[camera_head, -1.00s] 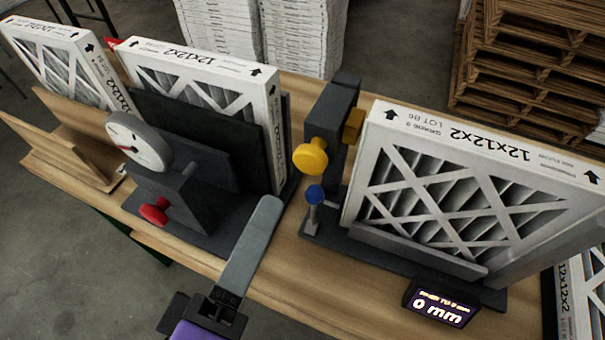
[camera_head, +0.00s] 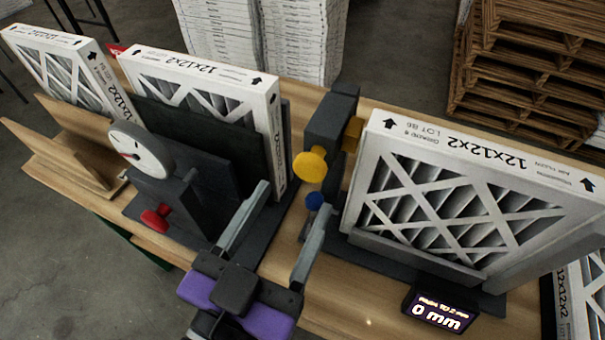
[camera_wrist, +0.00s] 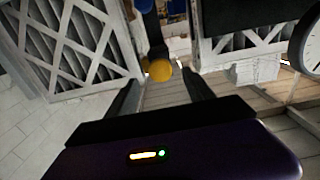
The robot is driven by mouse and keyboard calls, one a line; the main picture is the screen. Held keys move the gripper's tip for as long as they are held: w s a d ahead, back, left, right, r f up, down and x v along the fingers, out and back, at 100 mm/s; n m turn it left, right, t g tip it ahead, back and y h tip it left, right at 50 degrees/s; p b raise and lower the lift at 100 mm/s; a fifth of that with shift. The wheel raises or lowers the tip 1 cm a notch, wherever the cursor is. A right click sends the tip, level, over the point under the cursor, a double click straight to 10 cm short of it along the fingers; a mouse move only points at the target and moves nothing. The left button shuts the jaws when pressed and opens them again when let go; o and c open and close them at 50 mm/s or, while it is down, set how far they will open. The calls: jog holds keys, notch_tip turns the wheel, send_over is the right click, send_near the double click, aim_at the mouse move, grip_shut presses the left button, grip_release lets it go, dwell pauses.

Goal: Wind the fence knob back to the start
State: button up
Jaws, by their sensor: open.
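A round yellow knob (camera_head: 309,165) sits on a dark upright block (camera_head: 328,125). A blue knob (camera_head: 314,201) is below it, partly behind a finger of my gripper. Which of them is the fence knob is not marked. My gripper (camera_head: 290,198) is open and empty, its fingertips just short of the yellow knob in the head view. In the wrist view the yellow knob (camera_wrist: 160,71) shows in the gap between the fingertips (camera_wrist: 160,80), with no visible contact. The display (camera_head: 438,310) reads 0 mm.
A boxed filter (camera_head: 450,195) stands in the right fixture. Another filter (camera_head: 200,85) stands behind the dial gauge (camera_head: 140,150) and red knob (camera_head: 156,217) on the left. A wooden rack (camera_head: 75,150) is at far left. Little room lies between the two fixtures.

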aim_at(308, 174)
jog(key=shift+p+x, duration=0.5)
jog(key=shift+x, duration=1.85)
grip_shut()
jog(key=shift+n+b, duration=0.35)
jog(key=shift+n, duration=0.35)
